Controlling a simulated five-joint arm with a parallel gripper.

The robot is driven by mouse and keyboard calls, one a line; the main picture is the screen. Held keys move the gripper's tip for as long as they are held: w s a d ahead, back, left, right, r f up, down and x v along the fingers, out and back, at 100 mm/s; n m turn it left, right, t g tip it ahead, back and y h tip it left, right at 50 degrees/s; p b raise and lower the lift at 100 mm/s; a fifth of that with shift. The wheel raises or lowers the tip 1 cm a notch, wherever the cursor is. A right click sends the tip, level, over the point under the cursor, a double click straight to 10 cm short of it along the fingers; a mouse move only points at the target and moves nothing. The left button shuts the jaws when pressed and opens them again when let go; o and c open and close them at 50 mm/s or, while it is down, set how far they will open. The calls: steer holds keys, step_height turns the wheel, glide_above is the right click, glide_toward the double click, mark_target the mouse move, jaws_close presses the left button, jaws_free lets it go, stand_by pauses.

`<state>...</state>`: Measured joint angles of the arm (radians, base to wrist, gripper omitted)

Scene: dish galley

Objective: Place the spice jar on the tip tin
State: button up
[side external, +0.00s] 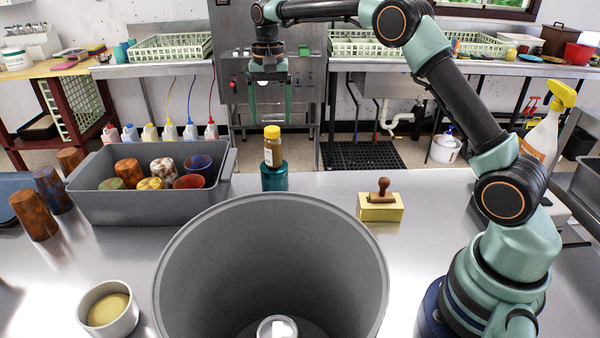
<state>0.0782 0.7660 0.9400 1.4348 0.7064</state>
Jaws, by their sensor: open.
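The spice jar (272,151), with a yellow cap, a brown body and a pale label, stands upright on top of a teal cylinder (274,180), which appears to be the tip tin. The jar's base seems to rest on the tin's top. My gripper (269,118) points down above the jar, with its two teal fingers spread apart and nothing between them. The fingertips appear just higher than the yellow cap, clear of the jar.
A grey tub (150,207) of several cups stands left of the tin. A large grey bin (270,215) is in front. A stamp (383,188) sits on a yellow block (380,209) to the right. A small bowl (108,310) is front left. Bare counter lies between tin and block.

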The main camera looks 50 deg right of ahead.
step_height(320, 180, up, 2)
steer(key=shift+r, duration=0.25)
steer(key=s+a+r+n+t, duration=0.35)
steer(key=s+r, duration=0.45)
steer(key=s, duration=0.3)
steer(key=s+f+n+t, duration=0.1)
steer(key=s+f+n, duration=0.1)
steer(key=s, duration=0.5)
steer(key=s+f+n+t, duration=0.1)
steer(key=s+f+n, duration=0.2)
steer(key=s, duration=0.4)
steer(key=shift+a+f, duration=0.35)
steer(key=shift+f, duration=0.05)
steer(key=shift+s+n, duration=0.1)
steer(key=shift+n, duration=0.15)
